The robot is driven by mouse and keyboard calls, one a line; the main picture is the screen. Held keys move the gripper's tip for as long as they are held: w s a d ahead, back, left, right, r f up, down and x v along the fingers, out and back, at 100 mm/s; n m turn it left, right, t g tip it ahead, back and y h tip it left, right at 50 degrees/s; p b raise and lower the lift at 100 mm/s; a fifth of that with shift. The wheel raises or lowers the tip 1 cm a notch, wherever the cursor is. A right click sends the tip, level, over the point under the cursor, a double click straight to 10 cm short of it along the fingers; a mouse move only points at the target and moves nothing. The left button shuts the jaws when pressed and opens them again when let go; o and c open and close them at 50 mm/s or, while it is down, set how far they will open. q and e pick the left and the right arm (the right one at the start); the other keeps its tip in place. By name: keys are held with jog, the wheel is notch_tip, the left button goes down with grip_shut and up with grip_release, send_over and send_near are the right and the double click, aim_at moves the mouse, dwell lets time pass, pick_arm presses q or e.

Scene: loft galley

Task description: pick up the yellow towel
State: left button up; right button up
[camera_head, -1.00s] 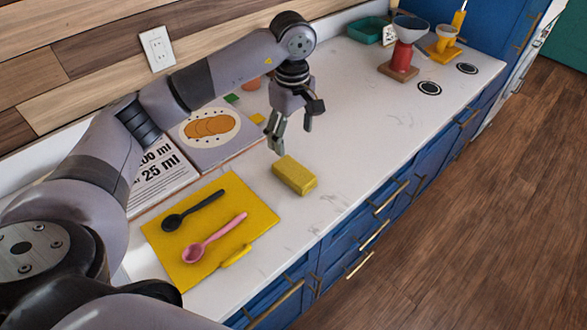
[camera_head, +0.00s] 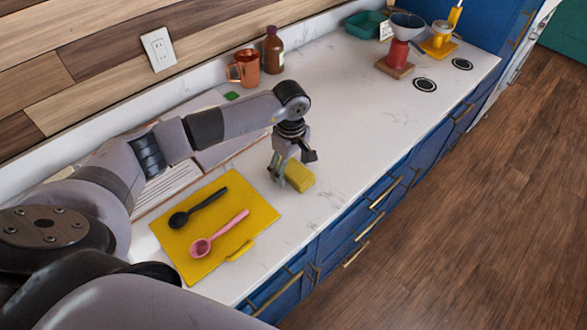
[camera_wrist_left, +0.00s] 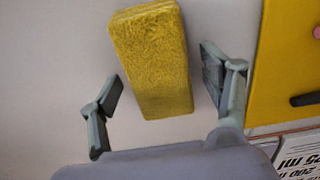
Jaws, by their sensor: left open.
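The yellow towel (camera_head: 299,177) is a small folded block lying on the white counter, just right of the yellow mat. My left gripper (camera_head: 282,179) is right at its left end in the head view and partly covers it. In the left wrist view the towel (camera_wrist_left: 152,60) lies ahead of and partly between the fingers of my left gripper (camera_wrist_left: 162,92). The fingers are spread, with clear gaps on both sides of the towel. My right gripper is not in view.
The yellow mat (camera_head: 255,213) holds a black spoon (camera_head: 199,206) and a pink spoon (camera_head: 221,233). A copper mug (camera_head: 246,69) and brown bottle (camera_head: 273,51) stand by the wall. Counter (camera_head: 345,140) to the right of the towel is clear.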

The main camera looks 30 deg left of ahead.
pick_arm(q)
jog(key=shift+c, duration=0.3)
jog(key=c, duration=1.2)
